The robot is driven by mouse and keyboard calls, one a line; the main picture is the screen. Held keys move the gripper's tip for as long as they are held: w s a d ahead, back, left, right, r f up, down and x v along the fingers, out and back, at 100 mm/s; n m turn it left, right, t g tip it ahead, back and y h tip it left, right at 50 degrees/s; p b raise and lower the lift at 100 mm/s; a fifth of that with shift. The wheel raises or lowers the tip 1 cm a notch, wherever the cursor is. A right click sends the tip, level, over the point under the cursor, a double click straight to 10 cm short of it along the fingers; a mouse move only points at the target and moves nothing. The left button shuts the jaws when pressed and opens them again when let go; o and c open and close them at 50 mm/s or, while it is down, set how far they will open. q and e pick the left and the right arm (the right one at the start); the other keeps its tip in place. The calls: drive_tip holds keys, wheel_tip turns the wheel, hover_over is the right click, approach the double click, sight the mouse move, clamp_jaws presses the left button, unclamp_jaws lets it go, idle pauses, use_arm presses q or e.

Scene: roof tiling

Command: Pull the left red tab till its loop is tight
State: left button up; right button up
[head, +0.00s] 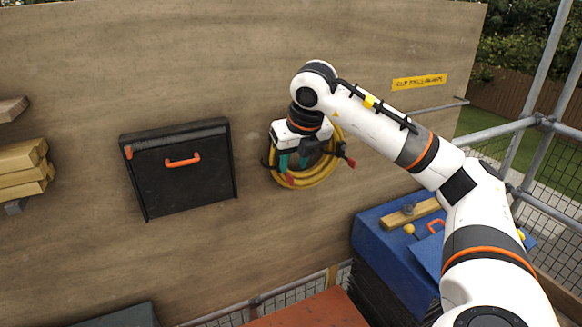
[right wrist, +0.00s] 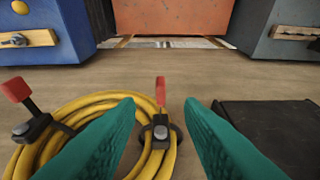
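A yellow hose coil (head: 318,178) hangs on the plywood wall, held by black loops with red tabs. The left red tab (head: 289,180) is at the coil's lower left; the other red tab (head: 350,162) is at its right. My right gripper (head: 293,162) is in front of the coil, just above the left tab, its green fingers apart. In the right wrist view, turned over from the head view, the left tab (right wrist: 160,91) stands between and beyond the open fingertips (right wrist: 159,104), apart from both. The other tab (right wrist: 17,89) is at far left. My left gripper is not in view.
A black case (head: 180,168) with an orange handle is on the wall left of the coil. A blue box (head: 385,235) with a wooden piece on top stands lower right. An orange-red surface (head: 310,310) lies below. Scaffold poles (head: 530,100) are at right.

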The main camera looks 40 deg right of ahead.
sight(290, 175)
drive_tip(key=shift+p+x, duration=0.4)
drive_tip(key=shift+x, duration=1.65)
drive_tip(key=shift+c, duration=0.2)
clamp_jaws()
